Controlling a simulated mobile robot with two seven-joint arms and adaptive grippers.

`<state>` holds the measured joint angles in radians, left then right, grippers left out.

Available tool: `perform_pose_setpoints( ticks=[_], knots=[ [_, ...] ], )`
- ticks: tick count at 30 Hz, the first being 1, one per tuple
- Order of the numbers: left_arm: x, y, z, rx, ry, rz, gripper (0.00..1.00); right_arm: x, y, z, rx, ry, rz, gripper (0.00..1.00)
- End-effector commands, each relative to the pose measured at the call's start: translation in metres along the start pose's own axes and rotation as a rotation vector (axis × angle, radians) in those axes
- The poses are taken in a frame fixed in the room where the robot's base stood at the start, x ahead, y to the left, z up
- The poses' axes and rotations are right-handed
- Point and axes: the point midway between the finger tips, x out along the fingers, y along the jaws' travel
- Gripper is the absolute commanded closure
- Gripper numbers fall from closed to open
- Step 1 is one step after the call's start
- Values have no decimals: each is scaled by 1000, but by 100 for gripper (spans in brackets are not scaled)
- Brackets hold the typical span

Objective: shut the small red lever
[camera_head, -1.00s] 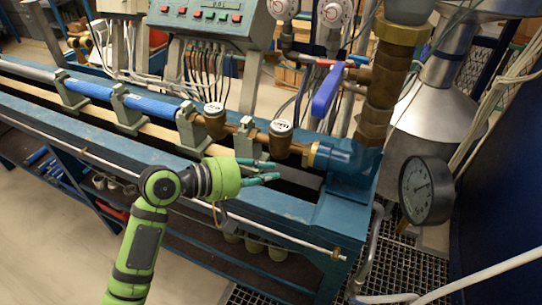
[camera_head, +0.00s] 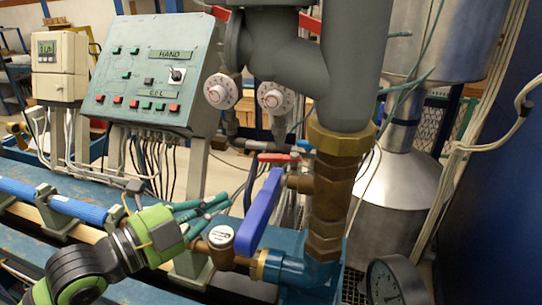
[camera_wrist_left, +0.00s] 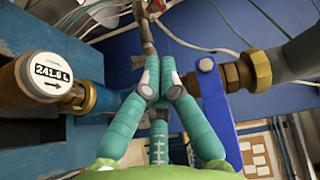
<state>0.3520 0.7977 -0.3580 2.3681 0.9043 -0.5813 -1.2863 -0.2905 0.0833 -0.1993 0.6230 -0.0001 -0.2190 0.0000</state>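The small red lever (camera_head: 278,157) is on a thin pipe valve behind the large blue lever (camera_head: 258,212) in the head view. It lies roughly level there; I cannot make it out clearly in the left wrist view. My left gripper (camera_head: 224,205) has turquoise fingers and is in front of and below the red lever, left of the blue lever, apart from both. In the left wrist view its fingers (camera_wrist_left: 161,82) point away with a narrow gap between the tips and nothing held. The right gripper is not in view.
The blue lever stands close by, also at right in the left wrist view (camera_wrist_left: 222,125). A brass and grey pipe column (camera_head: 330,190) rises to its right. A round water meter (camera_head: 221,237) is just under my fingers. A control box (camera_head: 150,75) stands behind, and a pressure gauge (camera_head: 385,285) at lower right.

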Motion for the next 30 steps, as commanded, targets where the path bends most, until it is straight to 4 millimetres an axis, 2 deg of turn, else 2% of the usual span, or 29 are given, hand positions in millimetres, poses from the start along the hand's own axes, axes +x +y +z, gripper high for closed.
perform_pose_setpoints(
  ticks=[3, 8, 14, 24, 30],
  knots=[
    [-2, -4, -6, 113, 12, -12, 100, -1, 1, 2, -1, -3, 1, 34],
    [6, -7, -6, 133, 13, -18, 100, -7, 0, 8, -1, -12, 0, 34],
    [35, -10, -7, 127, 14, -19, 100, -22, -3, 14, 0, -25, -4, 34],
    [102, -11, -9, 127, 15, -15, 100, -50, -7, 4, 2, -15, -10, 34],
    [118, -10, 12, 130, 13, -13, 100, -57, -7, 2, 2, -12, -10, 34]
  ],
)
